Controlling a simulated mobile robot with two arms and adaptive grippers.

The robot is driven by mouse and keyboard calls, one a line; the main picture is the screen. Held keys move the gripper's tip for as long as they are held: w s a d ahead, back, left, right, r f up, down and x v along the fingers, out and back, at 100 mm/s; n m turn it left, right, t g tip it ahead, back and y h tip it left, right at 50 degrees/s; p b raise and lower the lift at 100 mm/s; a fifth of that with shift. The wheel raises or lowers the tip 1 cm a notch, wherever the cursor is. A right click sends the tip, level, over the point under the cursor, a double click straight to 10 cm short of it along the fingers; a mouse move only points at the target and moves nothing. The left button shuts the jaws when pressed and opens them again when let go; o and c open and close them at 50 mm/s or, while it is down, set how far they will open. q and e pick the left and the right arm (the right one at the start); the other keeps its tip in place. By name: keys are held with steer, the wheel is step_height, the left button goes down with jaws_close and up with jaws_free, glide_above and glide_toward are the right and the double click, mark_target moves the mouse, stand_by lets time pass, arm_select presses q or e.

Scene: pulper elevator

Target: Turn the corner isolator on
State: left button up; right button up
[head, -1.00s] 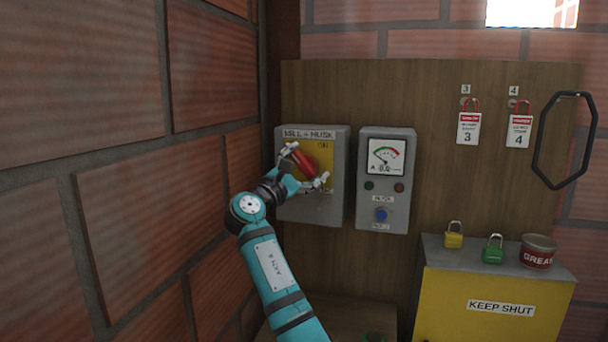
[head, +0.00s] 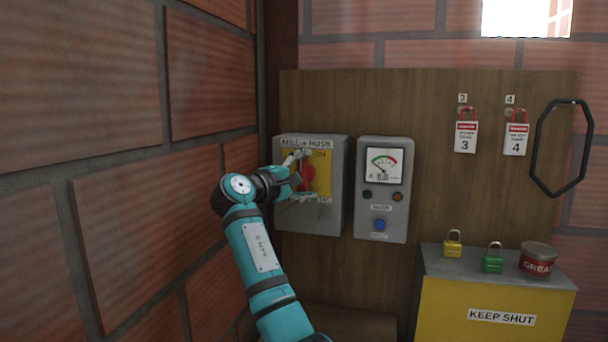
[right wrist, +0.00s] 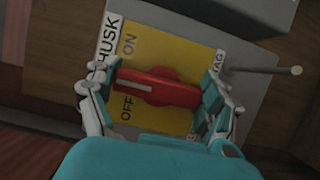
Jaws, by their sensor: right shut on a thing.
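The corner isolator (head: 335,215) is a grey box labelled MILL + HUSK in the head view, on the wooden board by the brick corner. Its red handle (head: 308,178) sits on a yellow plate (head: 322,175) and stands about upright. In the right wrist view the red handle (right wrist: 160,86) lies between the ON and OFF words, its white stripe toward the HUSK label. My right gripper (head: 300,176) is shut on the handle, one finger at each end; its fingers also show in the right wrist view (right wrist: 158,90). The gripper and wrist hide the plate's left part. My left gripper is not in view.
A grey meter box (head: 381,225) with a blue knob stands close to the right. Padlock tags (head: 466,137) and a black hoop (head: 540,150) hang farther right. A yellow cabinet (head: 455,310) carries padlocks and a grease tin. A brick wall (head: 120,220) runs close along the left.

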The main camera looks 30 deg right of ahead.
stand_by(0.5)
steer(key=o, duration=1.1)
steer(key=shift+c, duration=0.2)
steer(key=v, duration=0.7)
steer(key=shift+a, duration=0.2)
